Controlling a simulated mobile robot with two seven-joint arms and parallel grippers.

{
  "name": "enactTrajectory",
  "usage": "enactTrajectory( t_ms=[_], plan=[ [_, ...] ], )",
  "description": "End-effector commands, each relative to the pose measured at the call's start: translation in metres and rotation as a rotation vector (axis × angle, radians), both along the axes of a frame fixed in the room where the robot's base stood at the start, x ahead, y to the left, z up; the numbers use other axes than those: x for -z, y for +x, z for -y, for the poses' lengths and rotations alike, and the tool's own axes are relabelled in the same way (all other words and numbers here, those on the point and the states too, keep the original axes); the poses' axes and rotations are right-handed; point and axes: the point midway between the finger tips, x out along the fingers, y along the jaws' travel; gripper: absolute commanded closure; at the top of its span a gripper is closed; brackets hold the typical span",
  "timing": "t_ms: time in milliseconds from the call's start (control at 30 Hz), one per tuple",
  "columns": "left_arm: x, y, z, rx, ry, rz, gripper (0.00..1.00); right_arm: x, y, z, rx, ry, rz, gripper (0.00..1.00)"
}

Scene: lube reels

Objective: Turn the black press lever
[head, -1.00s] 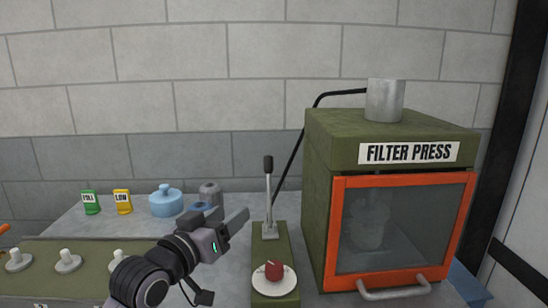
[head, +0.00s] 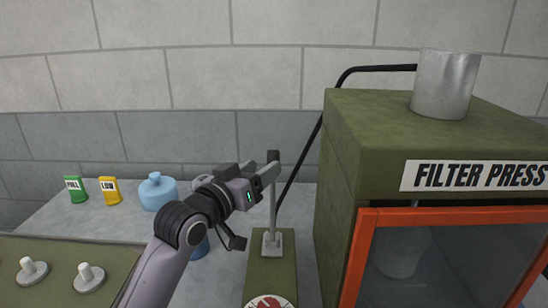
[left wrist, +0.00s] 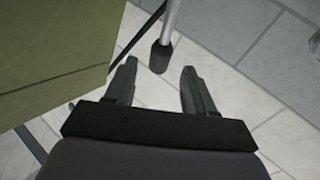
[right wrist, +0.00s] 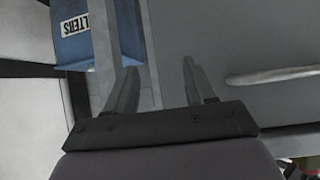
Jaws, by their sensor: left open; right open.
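The black press lever (head: 273,200) stands upright on a green base (head: 271,278), with a grey metal rod and a black grip at the top. My left gripper (head: 272,170) is open with its fingers at the height of the black grip. In the left wrist view the black grip (left wrist: 161,57) lies just beyond and between the open fingertips (left wrist: 157,66), with nothing held. The filter press (head: 350,170) stands right of the lever. My right gripper (right wrist: 157,75) is open and empty; it is not in the head view.
A round dial (head: 270,301) is partly cut off on the lever's base. A blue FILTERS bin (right wrist: 75,35) shows in the right wrist view.

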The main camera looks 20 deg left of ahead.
Motion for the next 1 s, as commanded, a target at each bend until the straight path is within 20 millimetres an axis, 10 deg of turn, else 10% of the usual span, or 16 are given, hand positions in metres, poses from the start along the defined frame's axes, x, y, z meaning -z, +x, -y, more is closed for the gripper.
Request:
enactTrajectory(
  t_ms=[400, 833, 1000],
  plan=[
    [-0.001, 0.044, 0.012, 0.001, 0.0, 0.0, 0.46, -0.007, -0.001, 0.0, 0.0, 0.0, -0.002, 0.46],
    [0.0, 0.05, 0.014, 0.001, 0.001, 0.001, 0.46, -0.008, 0.0, 0.0, 0.0, 0.0, 0.0, 0.46],
    [0.0, 0.05, 0.014, 0.001, 0.001, 0.0, 1.0, -0.008, 0.001, 0.0, 0.0, 0.0, 0.001, 0.46]
  ],
)
